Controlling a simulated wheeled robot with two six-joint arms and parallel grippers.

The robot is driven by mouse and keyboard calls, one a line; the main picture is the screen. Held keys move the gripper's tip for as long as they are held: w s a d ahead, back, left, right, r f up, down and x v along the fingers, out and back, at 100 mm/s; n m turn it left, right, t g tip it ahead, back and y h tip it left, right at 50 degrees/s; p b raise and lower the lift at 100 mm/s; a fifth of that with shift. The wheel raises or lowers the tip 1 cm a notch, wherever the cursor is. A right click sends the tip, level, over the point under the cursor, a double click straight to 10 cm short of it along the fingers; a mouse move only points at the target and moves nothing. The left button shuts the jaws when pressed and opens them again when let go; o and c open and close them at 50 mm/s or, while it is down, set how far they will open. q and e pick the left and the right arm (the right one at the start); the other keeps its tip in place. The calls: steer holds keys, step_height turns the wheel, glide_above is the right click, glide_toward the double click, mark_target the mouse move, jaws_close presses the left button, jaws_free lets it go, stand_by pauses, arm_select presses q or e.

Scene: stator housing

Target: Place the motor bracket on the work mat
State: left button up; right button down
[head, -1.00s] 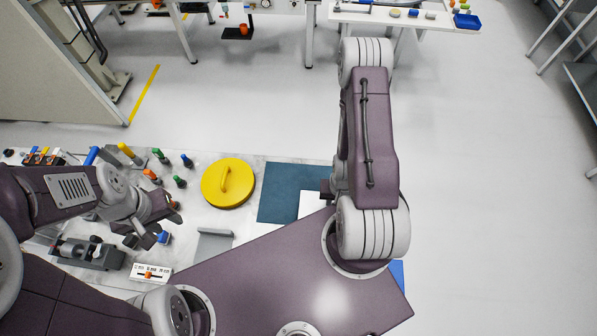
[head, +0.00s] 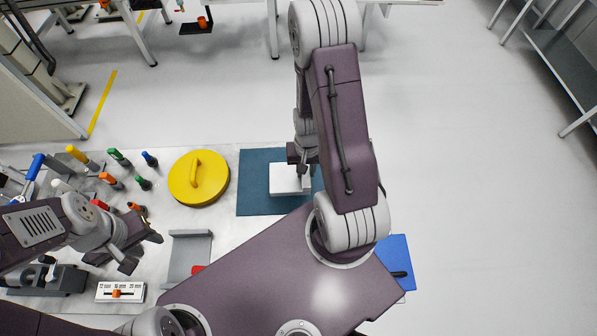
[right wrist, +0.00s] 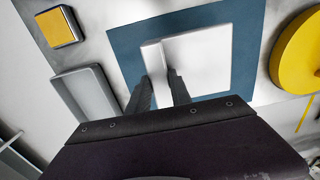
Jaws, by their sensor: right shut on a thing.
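The motor bracket, a white plate with an upright flange, is over the blue work mat (head: 253,200) in the head view (head: 285,182). In the right wrist view, the bracket (right wrist: 205,60) lies within the outline of the mat (right wrist: 125,45). My right gripper (head: 303,165) is above it; its two dark fingers (right wrist: 159,92) are shut on the flange. I cannot tell whether the plate touches the mat. My right arm hides the mat's right part in the head view. My left gripper (head: 142,252) is open and empty over the left of the table.
A yellow lid with a handle (head: 199,178) sits just left of the mat. A grey bracket-like part (head: 188,258) lies nearer. Several screwdrivers stand at the far left. A blue tray (head: 398,262) is at the right. The right wrist view shows a grey tray (right wrist: 85,103) and a yellow block (right wrist: 58,27).

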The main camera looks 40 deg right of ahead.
steer(key=w+f, duration=0.2)
steer(key=w, duration=0.1)
steer(key=w+d+f+b, duration=0.1)
steer(key=shift+w, duration=0.5)
steer(key=shift+a+f+b, duration=0.1)
steer(key=shift+f+b, duration=0.05)
steer(key=shift+b, duration=0.15)
step_height(320, 180, down, 4)
steer(key=b, duration=0.3)
steer(key=shift+s+b, duration=0.1)
steer(key=shift+b, duration=0.25)
steer(key=shift+r, duration=0.2)
steer(key=shift+f, duration=0.2)
steer(key=c, duration=1.2)
jaws_free()
steer(key=shift+r, duration=0.1)
steer(key=shift+o, duration=0.2)
steer(key=shift+r, duration=0.1)
